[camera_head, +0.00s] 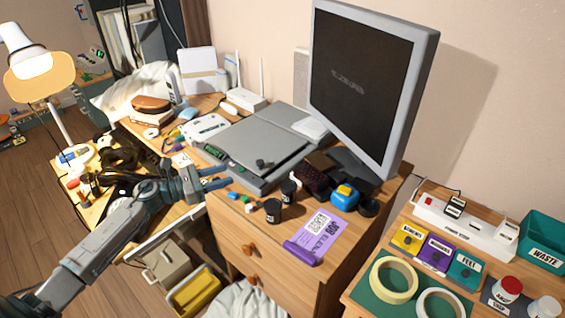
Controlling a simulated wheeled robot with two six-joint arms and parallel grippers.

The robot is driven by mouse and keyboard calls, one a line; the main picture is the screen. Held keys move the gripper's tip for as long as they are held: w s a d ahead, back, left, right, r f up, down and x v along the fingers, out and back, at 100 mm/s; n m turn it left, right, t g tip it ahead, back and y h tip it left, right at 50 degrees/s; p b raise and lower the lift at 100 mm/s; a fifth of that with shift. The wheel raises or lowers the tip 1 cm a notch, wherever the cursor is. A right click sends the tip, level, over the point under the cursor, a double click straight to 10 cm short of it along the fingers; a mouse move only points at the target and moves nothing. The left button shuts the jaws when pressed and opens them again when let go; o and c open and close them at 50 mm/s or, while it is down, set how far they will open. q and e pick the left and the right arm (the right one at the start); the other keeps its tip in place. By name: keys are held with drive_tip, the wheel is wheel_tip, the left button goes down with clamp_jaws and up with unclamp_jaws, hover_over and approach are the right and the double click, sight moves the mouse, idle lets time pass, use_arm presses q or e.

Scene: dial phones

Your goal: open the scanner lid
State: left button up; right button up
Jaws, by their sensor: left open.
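The scanner (222,157) is a flat grey device on the wooden desk, with a green-lit panel at its front left. Its grey lid (258,142) lies down flat over the body, and a small dark object (261,163) sits on the lid near the front edge. My left gripper (222,178) comes in from the left, open and empty. Its fingers point right, close to the scanner's front left corner. I cannot tell whether they touch it. My right gripper is not in view.
A large monitor (362,80) stands behind right of the scanner. Dark cups (273,211), a blue-yellow item (345,197) and a purple sheet (318,237) lie in front. A white router (245,99) is behind. A side table at right holds tape rolls (394,280).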

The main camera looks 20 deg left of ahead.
sight(255, 170)
use_arm(q)
drive_tip(key=shift+w+r, duration=0.1)
drive_tip(key=shift+w, duration=0.1)
drive_tip(key=shift+w+d+r, duration=0.1)
drive_tip(key=shift+d+r, duration=0.1)
drive_tip(key=shift+d, duration=0.1)
drive_tip(key=p+x, duration=0.3)
drive_tip(key=x, duration=0.5)
drive_tip(key=shift+w+d+r, duration=0.1)
drive_tip(key=shift+w+d, duration=0.55)
drive_tip(key=shift+w, duration=0.05)
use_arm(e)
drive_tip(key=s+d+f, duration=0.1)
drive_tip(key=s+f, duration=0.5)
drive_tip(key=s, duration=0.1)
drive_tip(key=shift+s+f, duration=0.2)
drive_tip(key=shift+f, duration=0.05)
use_arm(q)
drive_tip(key=shift+c, duration=0.4)
clamp_jaws()
